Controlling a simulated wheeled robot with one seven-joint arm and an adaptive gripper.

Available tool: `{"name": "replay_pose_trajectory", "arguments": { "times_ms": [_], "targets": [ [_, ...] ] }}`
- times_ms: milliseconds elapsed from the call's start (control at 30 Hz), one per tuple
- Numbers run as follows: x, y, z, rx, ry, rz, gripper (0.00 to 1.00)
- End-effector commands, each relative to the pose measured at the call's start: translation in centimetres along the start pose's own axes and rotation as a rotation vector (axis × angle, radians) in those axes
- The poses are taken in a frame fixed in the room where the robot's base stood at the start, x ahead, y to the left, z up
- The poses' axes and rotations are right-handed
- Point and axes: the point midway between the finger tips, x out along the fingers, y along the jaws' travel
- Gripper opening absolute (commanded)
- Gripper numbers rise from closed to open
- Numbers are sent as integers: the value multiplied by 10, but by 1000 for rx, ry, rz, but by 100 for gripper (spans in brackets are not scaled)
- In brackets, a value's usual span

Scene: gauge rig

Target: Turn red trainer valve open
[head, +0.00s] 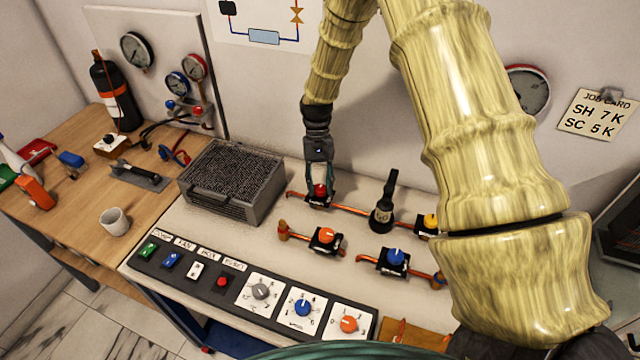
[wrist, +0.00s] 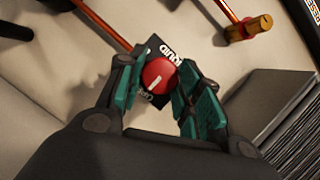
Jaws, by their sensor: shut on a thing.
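The red trainer valve (head: 320,189) sits on its copper pipe behind the front row of valves on the bench. In the wrist view its round red knob (wrist: 159,76) carries a white pointer line, and a black label plate (wrist: 160,52) lies beneath it. My gripper (head: 319,180) reaches down from above and is shut on the red knob. In the wrist view the green-padded fingers (wrist: 158,84) stand on either side of the knob. Parts of the label text are hidden by the knob and fingers.
An orange valve (head: 325,236), a blue valve (head: 395,257) and a yellow valve (head: 431,221) stand nearby on pipes. A control panel (head: 212,279) runs along the front.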

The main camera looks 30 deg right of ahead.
Motion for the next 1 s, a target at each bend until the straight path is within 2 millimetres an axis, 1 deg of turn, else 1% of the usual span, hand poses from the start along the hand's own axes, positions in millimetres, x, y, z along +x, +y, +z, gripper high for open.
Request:
{"name": "replay_pose_trajectory", "arguments": {
  "times_ms": [467, 500, 567, 600, 633, 900, 1000],
  "targets": [
    [-2, 0, -1, -15, 4, 6, 11],
    [-2, 0, -1, -15, 4, 6, 37],
    [-2, 0, -1, -15, 3, 6, 48],
    [-2, 0, -1, -15, 3, 6, 55],
    [-2, 0, -1, -15, 3, 6, 57],
    [-1, 0, 0, -14, 1, 6, 57],
    [-4, 0, 0, -14, 1, 6, 57]
  ]
}}
